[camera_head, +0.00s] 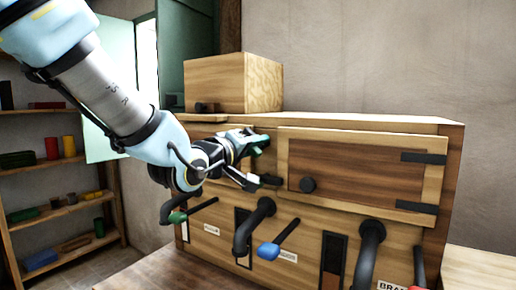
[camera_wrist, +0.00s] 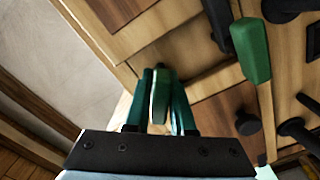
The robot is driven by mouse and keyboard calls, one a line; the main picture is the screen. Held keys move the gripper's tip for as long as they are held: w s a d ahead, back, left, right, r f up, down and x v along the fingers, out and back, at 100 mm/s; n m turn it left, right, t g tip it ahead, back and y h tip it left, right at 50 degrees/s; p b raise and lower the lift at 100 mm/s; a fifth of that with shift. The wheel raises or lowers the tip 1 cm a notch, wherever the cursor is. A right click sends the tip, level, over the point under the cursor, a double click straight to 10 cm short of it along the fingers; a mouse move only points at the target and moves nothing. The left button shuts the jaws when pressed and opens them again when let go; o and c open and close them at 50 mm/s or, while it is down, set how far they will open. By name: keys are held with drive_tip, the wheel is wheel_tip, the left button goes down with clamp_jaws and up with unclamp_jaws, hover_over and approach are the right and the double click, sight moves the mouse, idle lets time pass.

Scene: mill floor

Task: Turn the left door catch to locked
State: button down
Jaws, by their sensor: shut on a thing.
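A wooden cabinet has a right door (camera_head: 350,165) with a round black knob (camera_head: 307,184) and black hinges. The door looks shut. My gripper (camera_head: 260,162) is at the front left of the cabinet, left of this knob, and hides much of the left door area. In the wrist view my gripper (camera_wrist: 162,100) has its fingers shut on a narrow green piece (camera_wrist: 159,96), which appears to be the left door catch. The catch's base and exact angle are mostly hidden by the fingers, so I cannot tell its setting.
Below the gripper, black curved spouts (camera_head: 255,225) and levers with green (camera_head: 177,217), blue (camera_head: 268,251) and red handles stick out from the cabinet. A wooden box (camera_head: 235,82) stands on top. Shelves (camera_head: 55,215) with small goods stand at left.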

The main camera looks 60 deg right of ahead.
drive_tip(key=n, duration=0.3)
drive_tip(key=shift+w+f+n, duration=0.1)
drive_tip(key=shift+w+n, duration=0.05)
drive_tip(key=shift+n, duration=0.25)
drive_tip(key=shift+f+n+p, duration=0.1)
drive_tip(key=shift+n+p, duration=0.45)
drive_tip(key=shift+n, duration=1.25)
drive_tip(key=c, duration=1.1)
unclamp_jaws()
drive_tip(key=shift+a, duration=0.1)
drive_tip(key=a+b, duration=0.1)
drive_tip(key=a, duration=0.9)
drive_tip(key=shift+a+b, duration=0.35)
